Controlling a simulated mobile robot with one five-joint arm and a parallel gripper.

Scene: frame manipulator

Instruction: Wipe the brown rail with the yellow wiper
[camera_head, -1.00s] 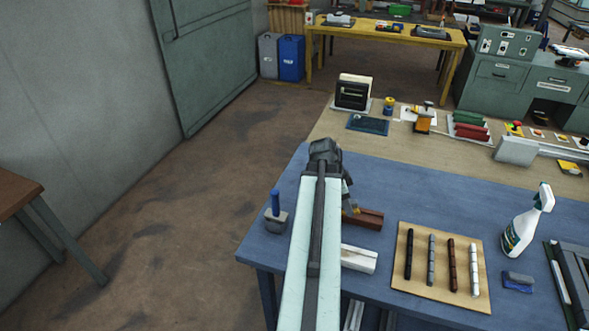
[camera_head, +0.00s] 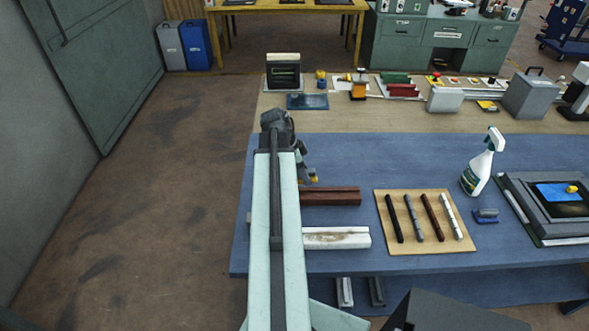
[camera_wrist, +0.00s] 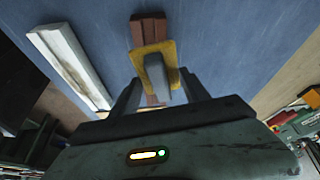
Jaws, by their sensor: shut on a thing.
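The brown rail (camera_head: 331,196) lies on the blue table just right of my arm, its left end hidden. In the wrist view the rail (camera_wrist: 149,28) runs away under the yellow wiper (camera_wrist: 168,50). My gripper (camera_wrist: 156,88) is shut on the wiper's grey handle. The wiper's yellow plate overlaps the rail in that view; I cannot tell whether they touch. In the head view my gripper (camera_head: 302,168) is partly hidden by my arm, with small yellow bits of the wiper (camera_head: 313,179) showing near the rail's back left side.
A white rail with a brownish smear (camera_head: 340,238) lies in front of the brown one. A board with several rods (camera_head: 385,240), a spray bottle (camera_head: 480,168) and a blue sponge-like block (camera_head: 486,216) stand to the right. Blue table behind the brown rail is clear.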

